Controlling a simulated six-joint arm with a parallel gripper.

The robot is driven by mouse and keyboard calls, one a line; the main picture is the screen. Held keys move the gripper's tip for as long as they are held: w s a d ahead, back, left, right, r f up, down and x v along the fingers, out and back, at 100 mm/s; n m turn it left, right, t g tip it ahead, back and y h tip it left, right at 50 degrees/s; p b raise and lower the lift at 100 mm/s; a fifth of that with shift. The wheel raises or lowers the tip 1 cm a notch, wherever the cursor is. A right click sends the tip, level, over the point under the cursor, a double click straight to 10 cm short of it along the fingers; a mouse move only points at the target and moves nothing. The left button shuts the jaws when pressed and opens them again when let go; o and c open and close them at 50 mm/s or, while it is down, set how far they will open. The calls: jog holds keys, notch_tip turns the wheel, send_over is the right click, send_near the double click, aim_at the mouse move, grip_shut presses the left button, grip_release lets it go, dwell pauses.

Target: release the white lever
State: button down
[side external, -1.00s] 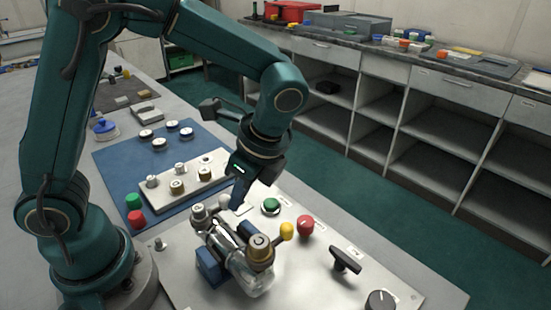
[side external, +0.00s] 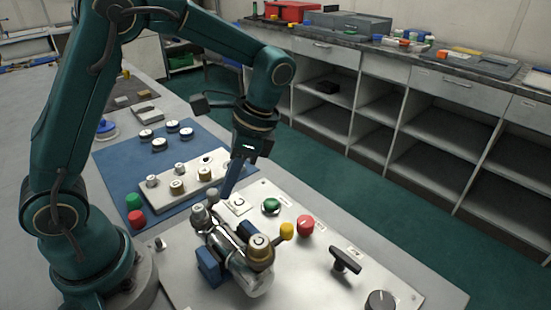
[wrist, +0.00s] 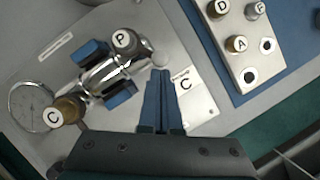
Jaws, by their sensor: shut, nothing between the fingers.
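The white lever's pale round knob (side external: 213,195) shows at the back end of the metal valve assembly (side external: 240,255), close to a small pale cap. My gripper (side external: 226,194) points down just right of this knob, fingers together and empty. In the wrist view the closed fingertips (wrist: 162,72) lie right beside the pale knob (wrist: 158,60); whether they touch it I cannot tell. The lever's arm is mostly hidden.
A yellow-tipped lever (side external: 286,231), green button (side external: 271,205), red knob (side external: 305,225), black T-handle (side external: 345,260) and black dial (side external: 380,300) stand on the panel. A plate with lettered caps (side external: 205,165) lies behind on a blue mat.

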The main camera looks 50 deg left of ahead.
jog(key=a+n, duration=0.1)
jog(key=a+n+h, duration=0.1)
jog(key=n, duration=0.1)
jog(key=shift+s+g, duration=0.3)
jog(key=shift+d, duration=0.2)
jog(key=shift+s+d, duration=0.4)
jog(key=shift+d, duration=0.2)
jog(key=shift+v, duration=2.6)
jog(key=shift+r, duration=0.1)
